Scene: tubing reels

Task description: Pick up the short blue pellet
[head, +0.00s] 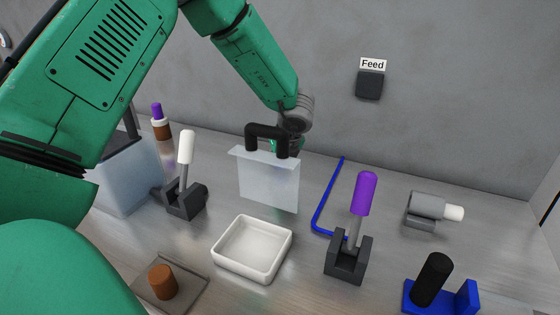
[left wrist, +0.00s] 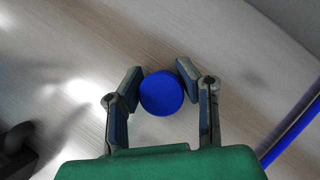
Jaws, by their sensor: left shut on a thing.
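The blue pellet (left wrist: 161,93) shows as a round blue disc in the left wrist view. My left gripper (left wrist: 159,72) has its two fingers on either side of the pellet, shut on it. In the head view my left gripper (head: 287,146) is at the back of the table, mostly hidden behind a translucent panel with a black handle (head: 268,180). The pellet is hidden there. I cannot tell whether it is clear of the table. My right gripper is in neither view.
A white tray (head: 251,274) stands in front of the panel. A white-handled lever (head: 186,148) is left of it, a purple-handled lever (head: 365,195) right. A bent blue rod (head: 328,198) lies between panel and purple lever.

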